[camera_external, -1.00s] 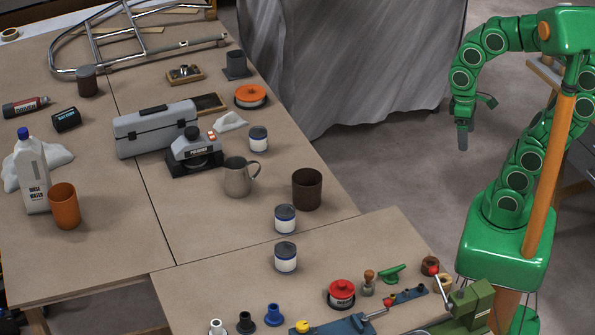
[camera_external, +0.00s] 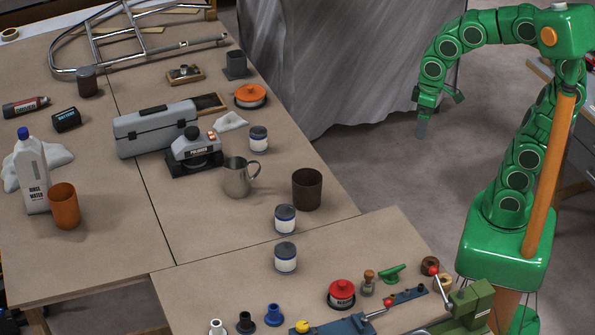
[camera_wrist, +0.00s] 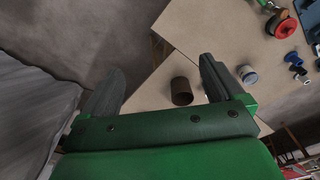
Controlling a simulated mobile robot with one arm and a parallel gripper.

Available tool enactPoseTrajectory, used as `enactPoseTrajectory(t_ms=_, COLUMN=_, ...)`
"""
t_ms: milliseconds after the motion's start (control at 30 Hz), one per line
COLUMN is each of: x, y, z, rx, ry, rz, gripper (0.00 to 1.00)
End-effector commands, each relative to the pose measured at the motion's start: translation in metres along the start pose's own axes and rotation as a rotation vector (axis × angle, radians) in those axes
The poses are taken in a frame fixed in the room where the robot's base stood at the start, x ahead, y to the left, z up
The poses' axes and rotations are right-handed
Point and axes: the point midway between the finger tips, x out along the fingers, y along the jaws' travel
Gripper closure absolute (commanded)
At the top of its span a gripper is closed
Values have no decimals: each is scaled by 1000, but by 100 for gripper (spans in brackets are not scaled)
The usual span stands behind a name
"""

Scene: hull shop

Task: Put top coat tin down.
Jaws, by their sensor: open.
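Three white tins with blue bands and grey lids stand upright in the external view: one by the polisher (camera_external: 258,139), one near the main table's front edge (camera_external: 285,219) and one on the front bench (camera_external: 285,257). Their labels are too small to read, so I cannot tell which is the top coat tin. One such tin also shows in the wrist view (camera_wrist: 248,75). My gripper (camera_external: 421,129) is open and empty, in the air right of the main table, apart from all tins. Its two spread fingers show in the wrist view (camera_wrist: 158,78).
A dark brown cup (camera_external: 307,189) and a metal mug (camera_external: 238,177) stand near the tins. A polisher (camera_external: 193,152) and grey toolbox (camera_external: 156,128) are behind.

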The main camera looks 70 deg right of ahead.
Motion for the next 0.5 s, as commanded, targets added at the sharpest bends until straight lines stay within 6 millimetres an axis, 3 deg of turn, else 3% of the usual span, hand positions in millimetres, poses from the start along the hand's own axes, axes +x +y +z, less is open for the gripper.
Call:
enactPoseTrajectory(t_ms=100, x=3, y=-12, z=-44, rx=-32, ry=86, rz=-3, gripper=6)
enactPoseTrajectory(t_ms=500, x=14, y=-68, z=-184, rx=-127, ry=376, rz=-39, gripper=6)
